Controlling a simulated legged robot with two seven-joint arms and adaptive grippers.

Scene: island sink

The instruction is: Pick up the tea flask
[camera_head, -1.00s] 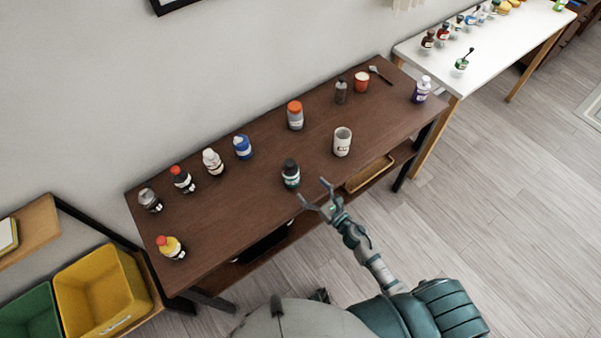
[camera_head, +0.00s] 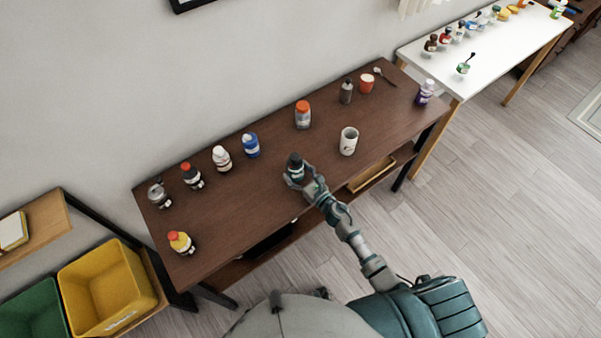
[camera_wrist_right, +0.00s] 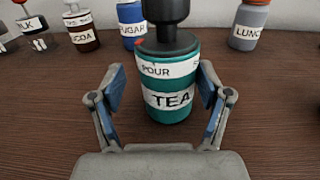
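In the right wrist view the flask (camera_wrist_right: 170,95) fills the middle, with a white band reading "TEA" and another reading "POUR". My right gripper (camera_head: 301,178) is at the flask's near side. In the wrist view its fingers (camera_wrist_right: 162,72) are spread, one on each side of the flask. A gap shows on the left, a smaller one on the right; I cannot tell if the right pad touches. My left gripper is not in view.
A blue sugar container (camera_head: 251,146) and an orange-capped container (camera_head: 303,115) stand behind. A yellow bottle (camera_head: 181,243) is at the left end. The tabletop right around the flask is clear.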

